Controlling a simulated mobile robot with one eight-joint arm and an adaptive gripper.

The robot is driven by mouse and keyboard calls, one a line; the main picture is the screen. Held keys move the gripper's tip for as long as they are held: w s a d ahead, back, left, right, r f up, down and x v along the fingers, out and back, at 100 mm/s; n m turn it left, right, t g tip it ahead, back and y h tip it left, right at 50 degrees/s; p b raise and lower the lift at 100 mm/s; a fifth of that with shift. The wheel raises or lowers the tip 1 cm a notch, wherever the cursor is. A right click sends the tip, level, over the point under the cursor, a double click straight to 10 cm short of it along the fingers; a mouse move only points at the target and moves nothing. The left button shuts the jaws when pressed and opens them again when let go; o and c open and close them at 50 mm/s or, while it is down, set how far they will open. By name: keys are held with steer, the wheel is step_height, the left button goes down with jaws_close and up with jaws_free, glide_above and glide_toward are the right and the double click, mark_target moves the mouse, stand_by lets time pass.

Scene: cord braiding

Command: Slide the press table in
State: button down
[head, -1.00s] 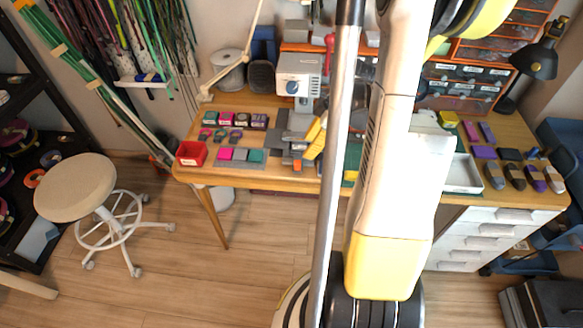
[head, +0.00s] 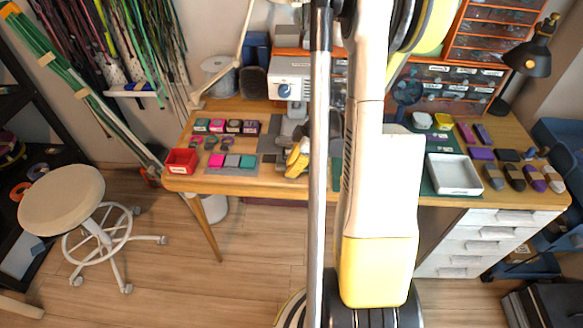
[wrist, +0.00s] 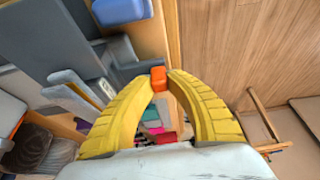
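The press (head: 288,88), a white machine with a dial, stands at the back of the wooden bench. Its grey press table (head: 292,128) lies below and in front of it, partly covered by my gripper. In the wrist view grey flat parts of the press (wrist: 45,30) fill the left side. A small orange handle (wrist: 158,77) sits between the tips of my gripper's yellow fingers. My gripper (head: 297,158) is over the bench's front edge. In the wrist view its fingertips (wrist: 161,76) flank the handle closely on both sides and look shut on it.
A red bin (head: 181,161) and small coloured blocks (head: 231,160) lie left of the press. A white tray (head: 454,173) is to the right. A stool (head: 62,200) stands on the floor at left. The floor before the bench is clear.

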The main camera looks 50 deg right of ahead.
steer(key=w+d, duration=0.5)
steer(key=d, duration=0.1)
steer(key=w+d, duration=0.3)
steer(key=d, duration=0.1)
steer(key=shift+w, duration=0.3)
steer(key=c, duration=1.3)
jaws_free()
steer(key=v, duration=1.2)
steer(key=shift+w, duration=0.1)
